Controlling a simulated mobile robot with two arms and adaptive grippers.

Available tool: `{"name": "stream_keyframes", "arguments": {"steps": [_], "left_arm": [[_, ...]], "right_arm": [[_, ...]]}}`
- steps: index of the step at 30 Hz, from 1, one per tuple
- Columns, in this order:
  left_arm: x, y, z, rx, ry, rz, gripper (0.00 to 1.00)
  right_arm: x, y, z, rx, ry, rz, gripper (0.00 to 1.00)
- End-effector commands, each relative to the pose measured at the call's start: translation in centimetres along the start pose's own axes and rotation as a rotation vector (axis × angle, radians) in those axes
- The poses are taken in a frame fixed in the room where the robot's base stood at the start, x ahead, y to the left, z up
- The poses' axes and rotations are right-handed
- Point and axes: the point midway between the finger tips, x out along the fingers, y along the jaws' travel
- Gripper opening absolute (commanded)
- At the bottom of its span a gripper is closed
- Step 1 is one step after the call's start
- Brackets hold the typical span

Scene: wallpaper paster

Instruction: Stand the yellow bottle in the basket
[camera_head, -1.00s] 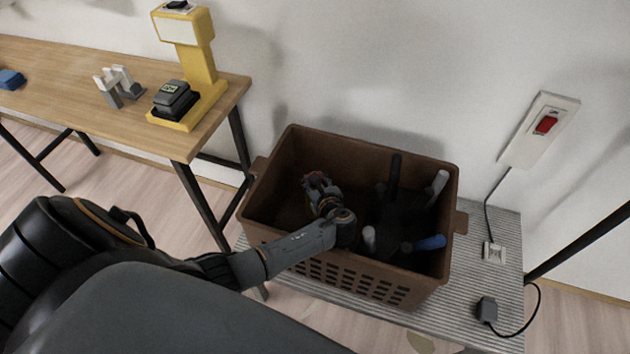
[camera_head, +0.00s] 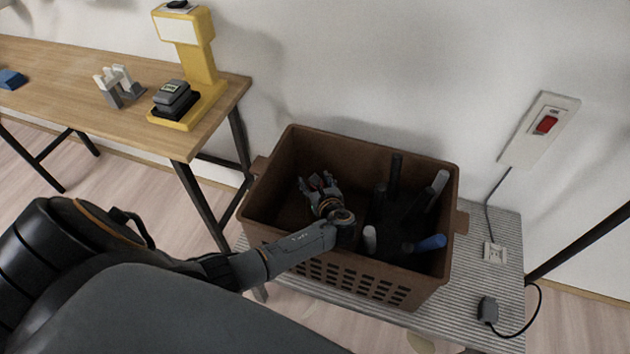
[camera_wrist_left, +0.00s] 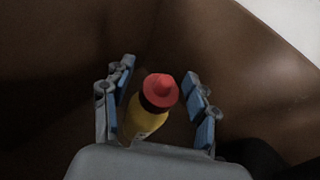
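The yellow bottle (camera_wrist_left: 145,118) with a red cap (camera_wrist_left: 161,90) shows in the left wrist view, inside the basket. It appears to stand upright, cap toward the camera; its base is hidden. My left gripper (camera_wrist_left: 156,95) has its fingers spread on both sides of the bottle, with gaps visible near the cap. In the head view my left gripper (camera_head: 318,184) reaches down into the left part of the brown basket (camera_head: 355,277), and the bottle is mostly hidden by the fingers. My right gripper is not in view.
The basket's right part holds several dark and grey upright handles and a blue-ended tool (camera_head: 431,243). The basket stands on a grey ribbed bench (camera_head: 465,300). A wooden table (camera_head: 60,75) with a yellow device (camera_head: 200,65) is at left. A red switch (camera_head: 546,124) is on the wall.

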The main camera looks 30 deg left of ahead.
Motion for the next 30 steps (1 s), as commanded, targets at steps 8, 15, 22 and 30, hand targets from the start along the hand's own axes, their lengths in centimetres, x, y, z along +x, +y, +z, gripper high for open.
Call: {"name": "stream_keyframes", "arguments": {"steps": [8, 15, 22, 30], "left_arm": [[-0.7, 0.3, 0.7, 0.011, 0.007, 0.003, 0.58], [-5.0, 0.2, 0.6, 0.007, 0.007, 0.000, 0.58], [-7.7, 0.1, 0.8, 0.006, 0.003, 0.002, 0.58], [-8.0, 0.1, 0.8, 0.005, 0.003, 0.002, 0.58]], "right_arm": [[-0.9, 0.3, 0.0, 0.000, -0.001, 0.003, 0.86], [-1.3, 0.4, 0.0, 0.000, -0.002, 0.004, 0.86], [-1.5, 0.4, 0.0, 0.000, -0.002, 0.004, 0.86], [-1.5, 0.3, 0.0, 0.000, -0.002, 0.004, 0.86]]}}
